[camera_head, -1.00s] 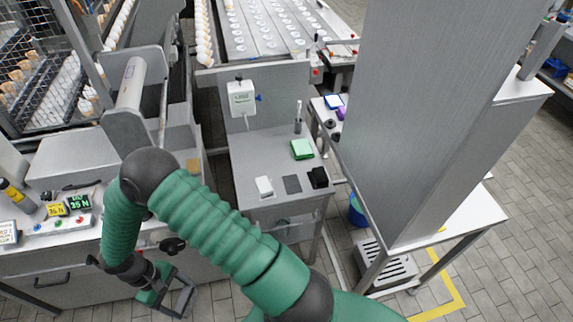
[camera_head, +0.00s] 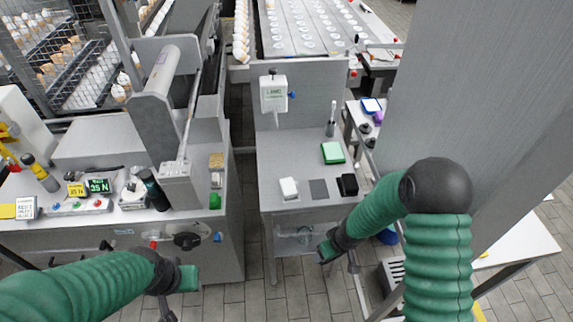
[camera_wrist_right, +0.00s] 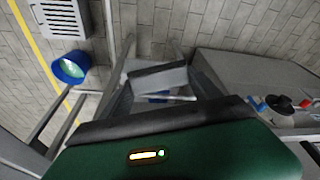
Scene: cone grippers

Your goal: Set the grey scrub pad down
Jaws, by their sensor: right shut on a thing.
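My right gripper (camera_head: 328,252) hangs in front of the middle side table, below its front edge. In the right wrist view its fingers (camera_wrist_right: 158,82) are shut on a small grey piece, which I take to be the grey scrub pad (camera_wrist_right: 160,78); it is partly hidden by the gripper body. A flat dark grey square (camera_head: 319,189) lies on the side table (camera_head: 290,155), between a white block (camera_head: 288,188) and a black block (camera_head: 347,185).
A green block (camera_head: 332,152) and an upright bottle (camera_head: 331,120) stand farther back on the side table. A labelled dispenser (camera_head: 274,95) is on its back panel. A tall grey panel (camera_head: 470,110) stands to the right. A blue bucket (camera_wrist_right: 68,68) stands on the floor.

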